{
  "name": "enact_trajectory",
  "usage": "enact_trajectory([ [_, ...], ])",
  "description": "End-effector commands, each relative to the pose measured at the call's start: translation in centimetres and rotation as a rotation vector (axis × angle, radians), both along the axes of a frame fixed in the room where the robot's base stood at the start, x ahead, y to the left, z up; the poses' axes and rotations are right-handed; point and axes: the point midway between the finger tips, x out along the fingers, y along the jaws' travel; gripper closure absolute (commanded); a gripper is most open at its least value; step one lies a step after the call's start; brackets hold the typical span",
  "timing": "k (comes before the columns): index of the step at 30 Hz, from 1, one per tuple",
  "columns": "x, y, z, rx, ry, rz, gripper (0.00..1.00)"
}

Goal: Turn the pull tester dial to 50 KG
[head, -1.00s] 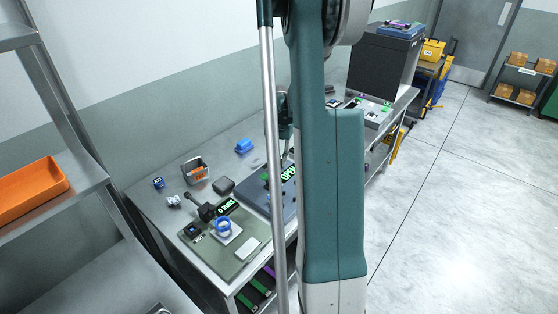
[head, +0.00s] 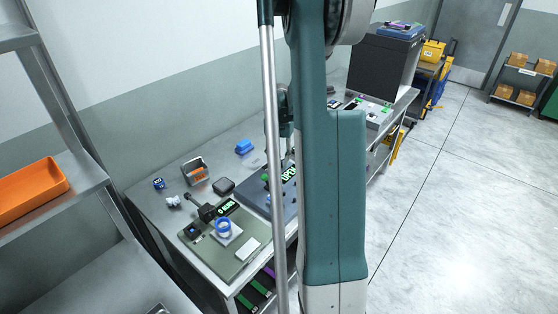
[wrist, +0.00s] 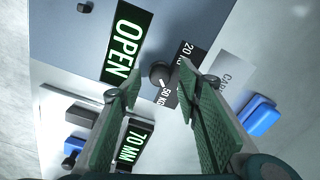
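The pull tester (wrist: 75,50) fills much of the wrist view, a grey-blue panel with a lit green OPEN display (wrist: 122,42). Its black round dial (wrist: 160,73) sits by a dark label plate reading 20 KG and 50 KG (wrist: 172,92). A light mark near the dial lies towards the 50 KG text. My gripper (wrist: 158,88) is open, with green padded fingers on either side of the dial. I cannot tell if either finger touches it. In the head view the tester (head: 250,196) is partly hidden by my arm.
A lit 70 MM display (wrist: 135,142) and a blue block (wrist: 262,115) lie near the fingers in the wrist view. In the head view a green-grey device with a blue ring (head: 223,225) stands left of the tester. A grey bin (head: 195,172) is behind.

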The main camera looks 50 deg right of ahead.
Motion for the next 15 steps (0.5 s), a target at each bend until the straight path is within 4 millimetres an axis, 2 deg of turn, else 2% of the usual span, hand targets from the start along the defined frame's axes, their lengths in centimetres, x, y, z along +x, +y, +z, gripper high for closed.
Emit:
enact_trajectory([
  [8,-0.1,0.1,3.5,0.000,0.000,0.000,0.66],
  [15,0.0,0.0,7.4,0.000,0.000,0.000,0.66],
])
